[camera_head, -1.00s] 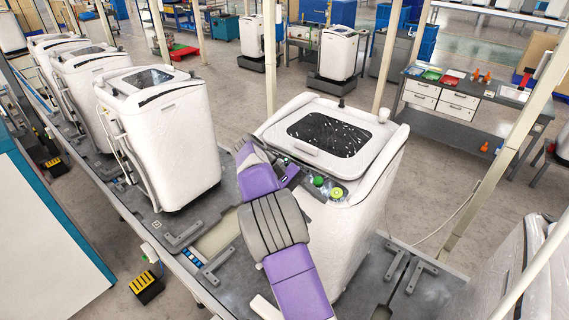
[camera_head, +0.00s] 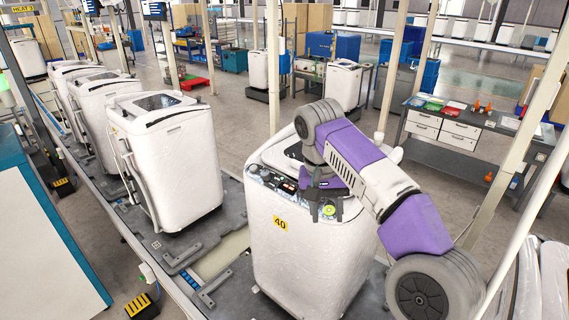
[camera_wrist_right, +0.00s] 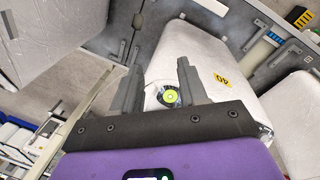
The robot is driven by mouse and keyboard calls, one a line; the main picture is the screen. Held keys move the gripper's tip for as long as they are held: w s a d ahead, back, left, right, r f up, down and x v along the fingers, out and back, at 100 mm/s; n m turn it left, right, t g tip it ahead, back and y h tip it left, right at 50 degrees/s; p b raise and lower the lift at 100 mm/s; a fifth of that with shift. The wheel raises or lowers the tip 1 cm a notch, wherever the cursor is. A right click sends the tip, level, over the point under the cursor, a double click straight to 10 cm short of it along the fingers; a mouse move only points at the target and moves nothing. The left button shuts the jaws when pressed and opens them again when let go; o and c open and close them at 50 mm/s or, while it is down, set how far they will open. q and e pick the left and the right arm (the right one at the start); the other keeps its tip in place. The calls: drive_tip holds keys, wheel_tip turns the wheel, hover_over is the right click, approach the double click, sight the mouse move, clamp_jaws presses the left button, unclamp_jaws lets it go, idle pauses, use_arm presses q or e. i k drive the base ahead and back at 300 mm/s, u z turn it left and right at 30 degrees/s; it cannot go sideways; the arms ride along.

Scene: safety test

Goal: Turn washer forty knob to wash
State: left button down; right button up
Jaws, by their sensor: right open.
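Washer forty (camera_head: 290,250) is the white, plastic-wrapped machine in the middle, with a yellow "40" label (camera_head: 280,223) on its front. In the right wrist view the washer (camera_wrist_right: 215,65) also shows with its label (camera_wrist_right: 222,80). In the right wrist view the gripper (camera_wrist_right: 159,64) is open and empty. I cannot tell whether a finger touches the knob. The arm hides part of the panel and lid.
More white washers (camera_head: 165,155) stand in a row at the left. A grey workbench (camera_head: 455,128) with drawers and coloured trays is at the right. Thin cream posts (camera_head: 272,70) rise beside the line.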

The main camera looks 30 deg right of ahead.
sight(266, 174)
drive_tip(key=z, duration=0.15)
drive_tip(key=i, duration=0.95)
drive_tip(key=u, duration=0.3)
